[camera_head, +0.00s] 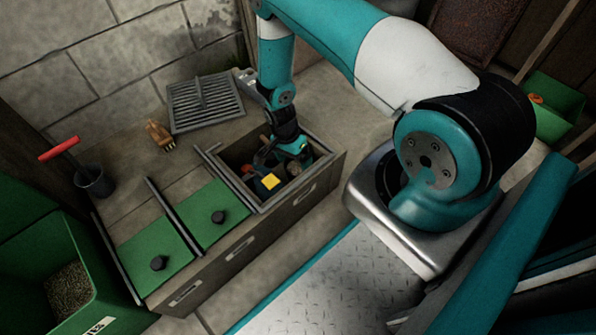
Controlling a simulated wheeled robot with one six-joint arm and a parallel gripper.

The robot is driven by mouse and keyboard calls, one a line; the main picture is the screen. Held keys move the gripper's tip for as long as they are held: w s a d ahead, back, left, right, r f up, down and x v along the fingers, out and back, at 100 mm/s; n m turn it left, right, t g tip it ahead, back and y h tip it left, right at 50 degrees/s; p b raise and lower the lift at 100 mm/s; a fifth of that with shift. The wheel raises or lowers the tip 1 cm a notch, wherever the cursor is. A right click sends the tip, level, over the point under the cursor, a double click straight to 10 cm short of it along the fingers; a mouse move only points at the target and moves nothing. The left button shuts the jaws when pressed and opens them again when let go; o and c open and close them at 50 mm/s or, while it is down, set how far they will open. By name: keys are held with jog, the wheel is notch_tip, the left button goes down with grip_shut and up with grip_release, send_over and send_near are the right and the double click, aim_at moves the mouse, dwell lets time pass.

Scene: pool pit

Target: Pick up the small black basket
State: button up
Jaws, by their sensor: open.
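My gripper (268,158) reaches down into the open compartment (326,165) of the low bench. It is open, but its fingertips are small and dark, and I cannot see anything between them. A dark item with a yellow square (270,182) lies in the compartment just below the gripper. Other small dark and brownish items lie to its right. I cannot pick out the small black basket for certain; the gripper and the compartment's shadow hide part of the contents. I cannot tell whether the gripper touches anything.
Two green lids (212,215) with black knobs cover the bench's left compartments. Behind are a grey grate (203,101), a brown brush-like item (159,134) and a dark pot (95,183) with a red-handled tool. Green bins stand at left (85,250) and right (558,108).

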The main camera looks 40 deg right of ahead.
jog(key=shift+b+x, duration=0.3)
jog(key=shift+x, duration=0.85)
jog(key=c, duration=0.6)
jog(key=shift+r, duration=0.1)
